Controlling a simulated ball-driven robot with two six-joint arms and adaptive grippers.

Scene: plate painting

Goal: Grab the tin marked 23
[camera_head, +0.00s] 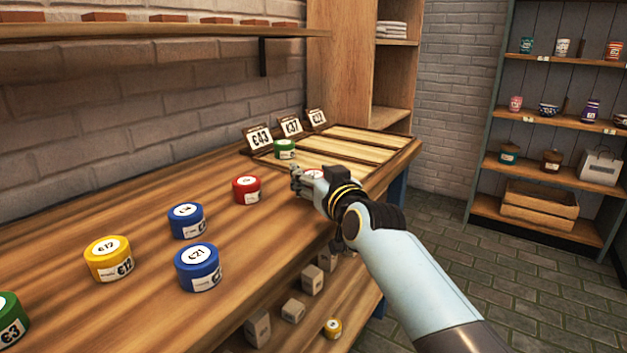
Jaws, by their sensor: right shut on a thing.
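My right gripper (302,183) is at the front edge of the bench, shut on a red tin with a pale top (314,174). The hand hides most of that tin, and its number cannot be read. A red tin (246,189) stands to the left of the gripper. Two blue tins, one behind (186,220) and one marked 21 (198,267), stand nearer. A yellow tin marked 12 (108,258) and a green tin marked 3 (10,318) are farther left. My left gripper is not in view.
A divided wooden tray (365,139) has number cards (291,126) along its back; a green tin (285,148) stands in its left section. Grey blocks (293,310) and a small yellow tin (333,328) lie on the lower shelf. A stocked rack (556,147) stands right.

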